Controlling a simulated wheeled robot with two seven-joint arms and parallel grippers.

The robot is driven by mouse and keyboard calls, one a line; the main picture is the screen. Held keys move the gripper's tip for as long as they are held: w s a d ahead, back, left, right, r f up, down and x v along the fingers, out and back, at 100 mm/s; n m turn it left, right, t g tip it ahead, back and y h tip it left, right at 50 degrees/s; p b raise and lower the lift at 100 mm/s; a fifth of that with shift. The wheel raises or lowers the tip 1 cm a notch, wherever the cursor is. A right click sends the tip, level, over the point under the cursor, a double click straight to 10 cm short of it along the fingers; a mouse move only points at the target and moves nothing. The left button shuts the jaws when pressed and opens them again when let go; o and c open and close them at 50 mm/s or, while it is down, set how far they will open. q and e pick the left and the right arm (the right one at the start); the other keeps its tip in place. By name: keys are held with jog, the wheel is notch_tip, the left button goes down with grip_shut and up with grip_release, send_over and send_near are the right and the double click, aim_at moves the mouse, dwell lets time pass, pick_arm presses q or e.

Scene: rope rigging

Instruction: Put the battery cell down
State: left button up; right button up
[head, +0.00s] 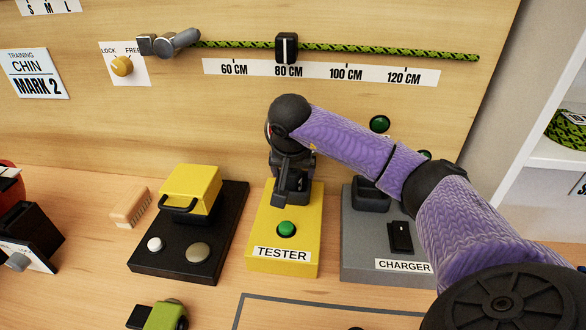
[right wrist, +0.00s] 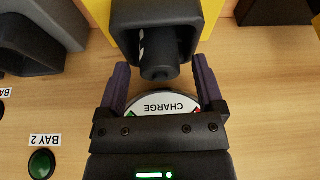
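My right gripper (head: 290,190) is over the back of the yellow tester (head: 285,250) in the head view, which hides the spot between its fingers. In the right wrist view, its two fingers (right wrist: 160,70) stand apart, with visible gaps on both sides of a dark cylinder. This cylinder, seemingly the battery cell (right wrist: 160,62), sits at the mouth of the tester's black square holder (right wrist: 190,22). I cannot tell how deep it sits. My left gripper is not in view.
The grey charger (head: 365,250) stands right of the tester. A black base (head: 160,262) with a yellow block (head: 190,190) stands left. A CHARGE gauge (right wrist: 150,103) shows partly below the holder in the wrist view. A rope (head: 390,52) runs along the back board.

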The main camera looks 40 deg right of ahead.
jog(key=shift+r, duration=0.3)
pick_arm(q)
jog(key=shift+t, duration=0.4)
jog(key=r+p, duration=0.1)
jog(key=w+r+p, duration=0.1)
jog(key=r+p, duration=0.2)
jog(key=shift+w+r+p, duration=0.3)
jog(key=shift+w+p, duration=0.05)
pick_arm(e)
jog(key=v, duration=1.1)
jog(key=shift+a+r, duration=0.2)
jog(key=shift+r, duration=0.1)
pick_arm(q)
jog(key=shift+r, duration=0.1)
pick_arm(e)
jog(key=shift+s+r, duration=0.1)
jog(key=shift+s, duration=0.05)
